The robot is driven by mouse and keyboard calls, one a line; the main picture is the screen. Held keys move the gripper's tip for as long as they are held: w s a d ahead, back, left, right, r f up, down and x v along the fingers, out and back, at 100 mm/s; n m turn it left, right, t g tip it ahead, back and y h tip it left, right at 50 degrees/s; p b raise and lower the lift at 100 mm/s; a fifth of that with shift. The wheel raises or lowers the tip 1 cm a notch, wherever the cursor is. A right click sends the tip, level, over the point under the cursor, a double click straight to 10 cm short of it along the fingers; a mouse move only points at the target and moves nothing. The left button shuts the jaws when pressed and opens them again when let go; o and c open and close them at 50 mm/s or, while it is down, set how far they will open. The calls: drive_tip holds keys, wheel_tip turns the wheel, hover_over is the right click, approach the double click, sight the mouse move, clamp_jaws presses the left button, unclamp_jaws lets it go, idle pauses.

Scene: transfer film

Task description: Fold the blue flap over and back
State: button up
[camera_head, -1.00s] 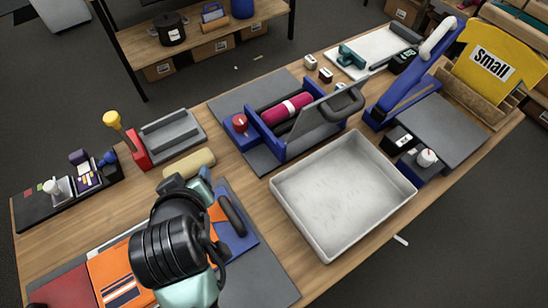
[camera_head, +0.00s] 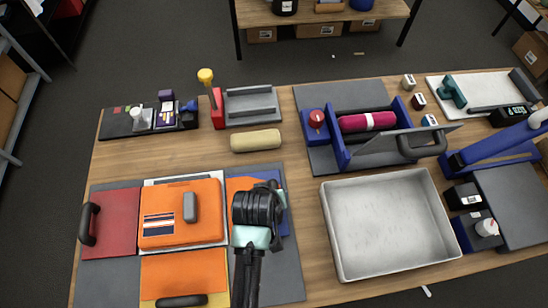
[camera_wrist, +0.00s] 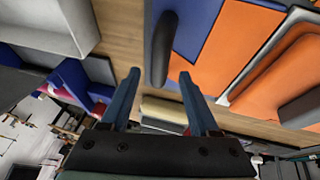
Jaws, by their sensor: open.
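The blue flap (camera_head: 284,212) lies flat at the right of the folding board, mostly hidden under my arm. It also shows in the wrist view (camera_wrist: 230,42). Its black handle (camera_wrist: 160,48) appears between my fingertips in the wrist view. My gripper (camera_wrist: 160,73) is open and empty above the flap. I cannot tell whether the fingers are level with the handle. An orange garment (camera_head: 180,230) covers the middle of the board, with a part spread on the blue flap. The red flap (camera_head: 110,222), with a black handle, lies flat at the left.
A beige roll (camera_head: 256,140) lies behind the board. A white tray (camera_head: 392,268) stands to its right. A blue frame (camera_head: 338,140) with a magenta roll is behind the tray. A red stand (camera_head: 218,112) with a yellow knob and grey trays (camera_head: 250,104) are at the back.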

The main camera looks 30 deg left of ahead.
drive_tip(key=shift+x, duration=1.35)
clamp_jaws()
idle(0.5)
